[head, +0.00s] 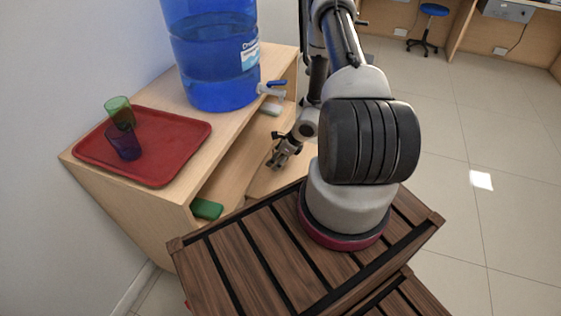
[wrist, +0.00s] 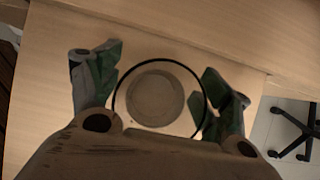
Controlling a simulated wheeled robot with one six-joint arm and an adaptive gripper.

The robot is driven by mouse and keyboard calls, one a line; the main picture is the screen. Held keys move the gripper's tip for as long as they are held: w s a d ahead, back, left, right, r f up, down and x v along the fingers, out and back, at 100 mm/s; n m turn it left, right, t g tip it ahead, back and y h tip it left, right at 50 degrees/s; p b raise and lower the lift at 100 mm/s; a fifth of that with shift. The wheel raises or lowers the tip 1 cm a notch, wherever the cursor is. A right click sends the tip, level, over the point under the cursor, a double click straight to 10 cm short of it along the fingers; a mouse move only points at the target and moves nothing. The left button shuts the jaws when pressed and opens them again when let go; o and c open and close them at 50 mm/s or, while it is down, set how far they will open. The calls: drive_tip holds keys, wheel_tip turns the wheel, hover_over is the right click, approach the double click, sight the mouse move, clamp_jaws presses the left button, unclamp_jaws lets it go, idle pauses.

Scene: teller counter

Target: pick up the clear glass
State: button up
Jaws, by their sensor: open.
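A round see-through thing with a dark rim, which looks like the clear glass (wrist: 207,98), stands upright in the wrist view on a light wood surface. I look down into it and see a paler disc at its bottom. My gripper (wrist: 160,88) is open, with one finger to the left and one to the right of the glass, and no clear contact shows. In the head view my gripper (head: 277,160) is low at the wooden stand's shelf, below the dispenser tap. I cannot make out the clear glass in the head view.
A red tray (head: 180,128) with a green glass (head: 119,111) and a dark purple glass (head: 124,143) lies on the stand's top. A blue water dispenser (head: 218,60) stands beside it. A green block (head: 206,208) lies on a lower shelf. A chair base (wrist: 296,130) shows at right.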

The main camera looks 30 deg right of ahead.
drive_tip(key=shift+w+a+f, duration=0.1)
drive_tip(key=shift+w+f, duration=0.05)
drive_tip(key=shift+f, duration=0.2)
drive_tip(key=c, duration=1.3)
drive_tip(key=shift+r, duration=0.15)
